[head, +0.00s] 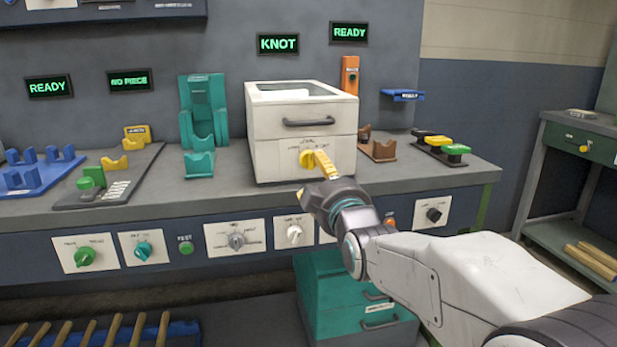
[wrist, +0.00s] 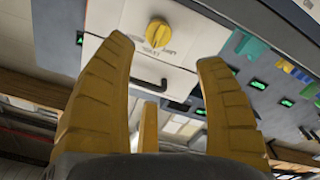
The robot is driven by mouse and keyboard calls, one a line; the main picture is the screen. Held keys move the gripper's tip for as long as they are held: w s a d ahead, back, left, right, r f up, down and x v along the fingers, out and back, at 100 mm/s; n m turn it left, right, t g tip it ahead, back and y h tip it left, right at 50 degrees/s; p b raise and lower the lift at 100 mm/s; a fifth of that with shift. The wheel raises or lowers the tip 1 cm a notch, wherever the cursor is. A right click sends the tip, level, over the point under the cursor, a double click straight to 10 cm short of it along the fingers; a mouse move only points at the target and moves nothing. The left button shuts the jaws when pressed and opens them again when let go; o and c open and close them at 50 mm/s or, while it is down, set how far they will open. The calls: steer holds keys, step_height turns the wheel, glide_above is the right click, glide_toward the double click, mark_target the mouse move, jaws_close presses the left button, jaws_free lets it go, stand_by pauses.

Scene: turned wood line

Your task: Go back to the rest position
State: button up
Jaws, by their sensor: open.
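My gripper (head: 324,163) has yellow fingers and is near the front of a white box-like machine (head: 262,143) on the bench. In the wrist view my gripper (wrist: 165,70) is open, with nothing between its fingers. A yellow knob (wrist: 157,33) on the machine's front panel shows beyond the fingertips. In the head view the knob (head: 307,158) lies just left of my fingers, and my fingers hide part of the panel. I cannot tell from the head view whether they touch the knob. My arm reaches in from the lower right.
The bench (head: 215,192) carries a teal stand (head: 203,115), a blue rack (head: 40,172) and black, yellow and green pieces (head: 440,143) at the right. Knobs line its front. A teal drawer cabinet (head: 330,290) stands below. A green-fronted table (head: 575,142) is at the far right.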

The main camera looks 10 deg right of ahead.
steer(key=s+r+m+g+p, duration=0.2)
steer(key=s+g+p, duration=0.3)
steer(key=s+p, duration=0.6)
steer(key=s+r+m+g+p, duration=0.3)
steer(key=s+r+g+p, duration=0.1)
steer(key=s+p, duration=0.6)
steer(key=s+r+m+g+p, duration=0.2)
steer(key=s+g+p, duration=0.3)
steer(key=s+p, duration=0.6)
steer(key=shift+s+d+r+m+g+p, duration=0.2)
steer(key=shift+s+r+m+g+p, duration=0.15)
steer(key=shift+r, duration=0.25)
steer(key=shift+o, duration=0.3)
